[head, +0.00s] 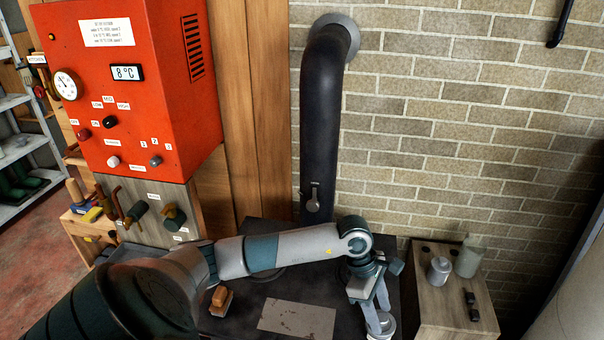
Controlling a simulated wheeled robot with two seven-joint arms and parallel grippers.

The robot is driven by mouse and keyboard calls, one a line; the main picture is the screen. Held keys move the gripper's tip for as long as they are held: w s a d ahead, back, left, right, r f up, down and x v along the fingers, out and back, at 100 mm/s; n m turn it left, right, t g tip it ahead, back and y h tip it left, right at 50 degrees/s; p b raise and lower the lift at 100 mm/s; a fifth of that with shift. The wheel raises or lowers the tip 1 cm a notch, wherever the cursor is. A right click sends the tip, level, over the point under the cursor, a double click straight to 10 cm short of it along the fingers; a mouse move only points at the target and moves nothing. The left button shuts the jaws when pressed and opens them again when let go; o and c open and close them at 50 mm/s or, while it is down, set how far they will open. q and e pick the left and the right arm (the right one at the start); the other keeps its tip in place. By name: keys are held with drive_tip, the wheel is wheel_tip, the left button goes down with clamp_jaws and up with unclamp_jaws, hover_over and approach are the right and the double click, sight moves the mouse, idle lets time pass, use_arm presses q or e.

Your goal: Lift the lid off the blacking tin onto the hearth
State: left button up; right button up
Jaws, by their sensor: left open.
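A round, pale metal tin (388,334) sits at the bottom edge of the head view, partly cut off and partly hidden by my fingers. I take it to be the blacking tin; whether its lid is a separate piece cannot be made out. My left gripper (378,318) points down at the tin, its fingers apart. Whether the fingers touch it is unclear. The tin is on or over the right side of a dark flat surface (245,322), and I cannot tell if this is the hearth. My right gripper is not in view.
A grey plate (297,318) and a wooden-handled brush (220,298) lie on the dark surface. A black flue pipe (320,120) rises behind. At right, a wooden box (432,300) holds a canister (439,270) and a glass jar (469,258). A red control cabinet (130,90) stands left.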

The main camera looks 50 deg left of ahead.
use_arm(q)
drive_tip(key=shift+c, duration=0.4)
clamp_jaws()
drive_tip(key=shift+r+p, duration=1.45)
drive_tip(key=shift+r, duration=2)
